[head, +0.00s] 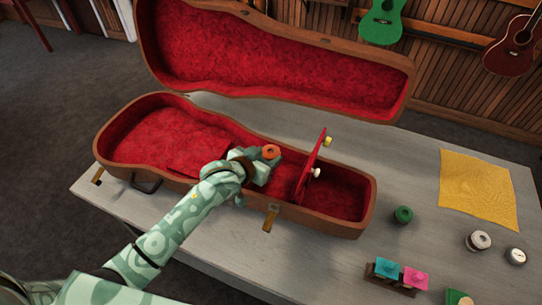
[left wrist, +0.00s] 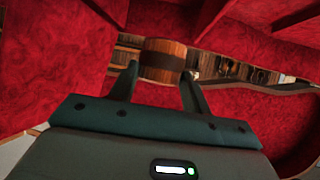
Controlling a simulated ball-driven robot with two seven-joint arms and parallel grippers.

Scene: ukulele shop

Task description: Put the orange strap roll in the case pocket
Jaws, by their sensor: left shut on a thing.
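The orange strap roll (head: 271,152) is held at the tip of my left gripper (head: 264,164), above the neck part of the open ukulele case (head: 330,227). In the left wrist view the roll (left wrist: 163,60) sits between the two fingers of the left gripper (left wrist: 160,80), which are shut on it. The red-lined case pocket (head: 342,194) is at the right end of the case, just right of the gripper. My right gripper is not in view.
The case's large lid (head: 270,60) is open behind. On the grey table (head: 300,270), a green roll (head: 403,215), white roll (head: 478,241), small white-topped tin (head: 515,256), yellow cloth (head: 478,190) and a wooden holder with coloured pieces (head: 396,277) stand right of the case.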

